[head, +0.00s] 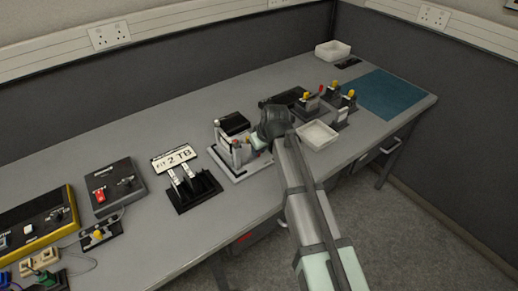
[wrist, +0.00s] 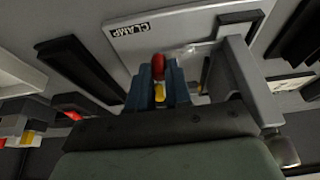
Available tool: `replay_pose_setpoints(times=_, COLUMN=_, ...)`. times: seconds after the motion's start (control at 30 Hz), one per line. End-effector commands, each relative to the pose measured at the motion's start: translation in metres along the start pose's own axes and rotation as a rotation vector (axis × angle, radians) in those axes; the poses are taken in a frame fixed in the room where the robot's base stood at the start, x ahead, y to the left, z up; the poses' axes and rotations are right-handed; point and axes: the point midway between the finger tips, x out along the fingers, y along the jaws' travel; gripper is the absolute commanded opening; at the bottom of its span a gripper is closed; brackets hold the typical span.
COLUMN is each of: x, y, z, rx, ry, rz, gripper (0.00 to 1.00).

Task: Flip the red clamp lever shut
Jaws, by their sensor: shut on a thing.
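The clamp stands on a pale plate labelled CLAMP (wrist: 185,28), with a grey upright frame (wrist: 240,80) on its right side. The red clamp lever (wrist: 158,68) shows its red end in the wrist view, with a yellow part (wrist: 160,94) just below it. My gripper (wrist: 159,82) has its two dark blue fingers closed in around the lever, one on each side. In the head view my gripper (head: 256,143) reaches to the right side of the clamp fixture (head: 238,176). My arm comes from the lower right, and the lever's lower part is hidden.
A white tray (head: 317,135) lies right of my gripper, beside several small switch fixtures. A black two-lever unit (head: 195,191) and a sign reading 2 TB (head: 174,158) stand to the left. A blue mat (head: 385,94) at the right end is clear.

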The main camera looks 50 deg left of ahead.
Motion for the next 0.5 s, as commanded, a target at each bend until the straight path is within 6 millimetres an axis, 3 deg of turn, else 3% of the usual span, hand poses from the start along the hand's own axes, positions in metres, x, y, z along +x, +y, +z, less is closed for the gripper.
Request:
replay_pose_setpoints(times=0.07, x=-0.0001, y=0.0004, z=0.0004, rx=0.000, ry=-0.001, rz=0.001, gripper=0.00)
replay_pose_setpoints(times=0.1, x=-0.0001, y=0.0004, z=0.0004, rx=0.000, ry=-0.001, rz=0.001, gripper=0.20)
replay_pose_setpoints(times=0.2, x=-0.0001, y=0.0003, z=0.0004, rx=-0.001, ry=-0.001, rz=0.001, gripper=0.29)
replay_pose_setpoints(times=0.5, x=-0.0022, y=0.0001, z=0.0003, rx=-0.001, ry=0.000, rz=0.000, gripper=0.29)
